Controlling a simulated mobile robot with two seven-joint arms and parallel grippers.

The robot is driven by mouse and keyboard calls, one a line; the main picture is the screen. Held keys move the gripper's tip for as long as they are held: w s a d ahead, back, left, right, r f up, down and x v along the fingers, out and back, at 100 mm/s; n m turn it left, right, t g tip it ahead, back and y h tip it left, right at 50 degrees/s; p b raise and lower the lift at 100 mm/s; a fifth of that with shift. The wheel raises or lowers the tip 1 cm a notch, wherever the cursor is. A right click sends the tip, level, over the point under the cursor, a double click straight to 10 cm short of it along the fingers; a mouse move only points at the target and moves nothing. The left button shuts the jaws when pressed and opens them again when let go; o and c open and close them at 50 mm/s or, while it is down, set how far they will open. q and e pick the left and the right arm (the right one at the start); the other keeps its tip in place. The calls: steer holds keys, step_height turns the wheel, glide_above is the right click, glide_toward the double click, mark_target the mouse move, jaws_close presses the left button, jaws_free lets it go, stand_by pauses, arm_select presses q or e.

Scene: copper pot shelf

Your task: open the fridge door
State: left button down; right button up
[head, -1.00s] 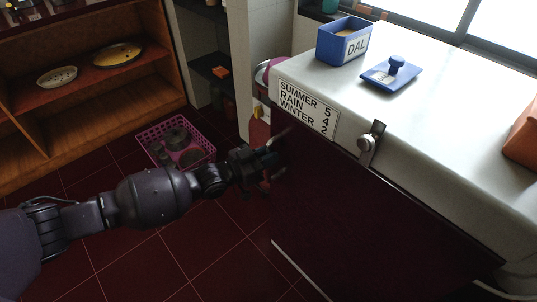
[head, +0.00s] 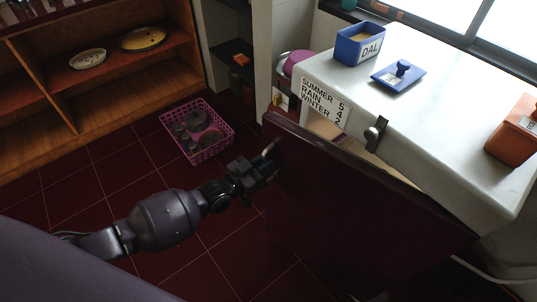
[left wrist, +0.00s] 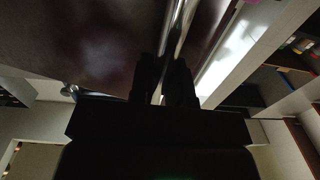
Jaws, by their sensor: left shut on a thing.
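The fridge is a white-topped unit (head: 430,95) with a dark maroon door (head: 345,205). The door stands partly open, swung out from the body, with a pale gap showing along its top edge. My left gripper (head: 268,165) is at the door's free edge, shut on the metal door handle (head: 269,149). In the left wrist view, the shiny handle bar (left wrist: 178,35) runs between the dark fingers (left wrist: 163,82), beside the maroon door face (left wrist: 90,45). The fridge's inside is mostly hidden. My right gripper is not in view.
A blue DAL box (head: 360,46), a blue lid (head: 398,75) and an orange box (head: 515,130) sit on the fridge top. A pink basket (head: 197,131) stands on the floor near the wooden shelf (head: 130,75).

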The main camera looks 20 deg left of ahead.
arm_select(q)
steer(key=s+n+t+y+p, duration=0.1)
steer(key=s+y+p, duration=0.1)
steer(key=s, duration=0.4)
steer(key=shift+s+a+n+p, duration=0.3)
steer(key=shift+a+p, duration=0.1)
steer(key=shift+p, duration=0.1)
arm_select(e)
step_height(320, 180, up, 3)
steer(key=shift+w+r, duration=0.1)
arm_select(q)
steer(key=c, duration=1.1)
jaws_free()
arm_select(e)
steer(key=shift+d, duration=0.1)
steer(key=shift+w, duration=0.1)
arm_select(q)
steer(key=v, duration=1)
steer(key=shift+s+a+p, duration=0.15)
steer(key=shift+s+p, duration=0.2)
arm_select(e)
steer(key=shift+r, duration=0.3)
